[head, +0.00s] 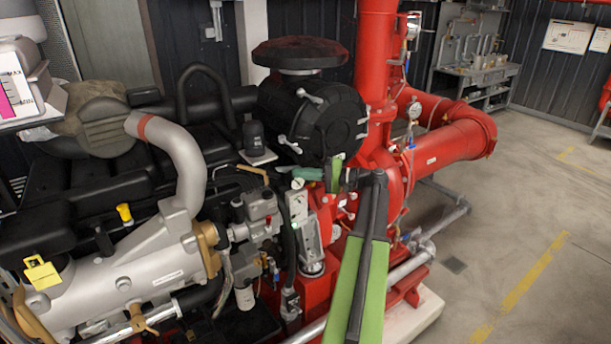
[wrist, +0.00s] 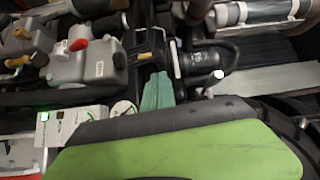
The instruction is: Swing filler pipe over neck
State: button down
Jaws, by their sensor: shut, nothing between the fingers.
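My gripper (head: 309,174) reaches left from my green and black arm, in front of the round black housing. Its teal fingers are together and empty; they show in the wrist view (wrist: 157,93), pointing up the picture. No part is clearly recognisable as the filler pipe or its neck. A thin dark pipe with a tan end (head: 252,171) lies just left of the fingertips in the head view. A black upright cylinder (head: 253,137) stands behind it on a pale base. In the wrist view a black cylinder (wrist: 200,61) is right of the fingertips. I see no clear contact.
A grey curved pipe (head: 185,155) rises from the engine at left. The black housing (head: 312,115) and red pump pipe (head: 375,70) stand close behind my gripper. A grey valve block (head: 262,205) is below left. Open floor (head: 540,230) lies to the right.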

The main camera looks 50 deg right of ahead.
jog(key=x, duration=0.5)
jog(key=shift+w, duration=0.1)
